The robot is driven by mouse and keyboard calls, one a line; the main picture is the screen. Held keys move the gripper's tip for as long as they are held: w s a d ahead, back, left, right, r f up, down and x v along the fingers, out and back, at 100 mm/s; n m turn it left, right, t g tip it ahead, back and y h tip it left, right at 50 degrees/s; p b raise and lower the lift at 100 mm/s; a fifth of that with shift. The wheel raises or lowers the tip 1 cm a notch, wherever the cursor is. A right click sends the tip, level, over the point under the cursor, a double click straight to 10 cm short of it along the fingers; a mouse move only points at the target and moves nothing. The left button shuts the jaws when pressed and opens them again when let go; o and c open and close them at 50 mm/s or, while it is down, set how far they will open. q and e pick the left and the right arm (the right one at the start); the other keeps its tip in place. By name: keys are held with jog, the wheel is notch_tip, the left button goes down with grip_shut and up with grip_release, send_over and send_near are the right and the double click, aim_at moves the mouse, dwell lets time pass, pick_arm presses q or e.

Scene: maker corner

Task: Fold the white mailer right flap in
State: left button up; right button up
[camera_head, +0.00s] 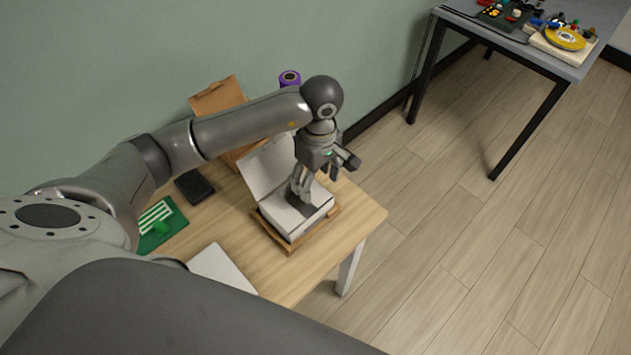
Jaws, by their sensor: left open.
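The white mailer (283,222) sits on a wooden board (318,237) near the right end of the wooden table. Its lid (264,172) stands up, leaning back toward the wall. My left gripper (301,193) points down at the mailer's top, with its fingers over the middle to right part. It is open, and I cannot tell whether its fingers touch the mailer. A white panel shows at the mailer's right side, partly behind the fingers; I cannot tell clearly how far the right flap is folded. My right gripper is not in view.
A brown cardboard piece (218,98) and a purple roll (290,78) stand behind my arm. A cluttered grey table (545,55) stands at upper right, with open floor between.

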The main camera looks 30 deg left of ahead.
aim_at(314, 192)
pick_arm(q)
jog(key=shift+s+f, duration=0.1)
jog(key=shift+f, duration=1.2)
jog(key=c, duration=1.1)
jog(key=shift+o, duration=0.2)
jog(key=shift+a+f+t+b, duration=0.1)
jog(key=shift+f+t+b, duration=0.2)
jog(key=shift+b, duration=0.7)
jog(key=shift+s+r, duration=0.1)
jog(key=shift+r, duration=0.15)
jog(key=o, duration=1.1)
jog(key=shift+c, duration=0.2)
jog(key=shift+r, duration=0.1)
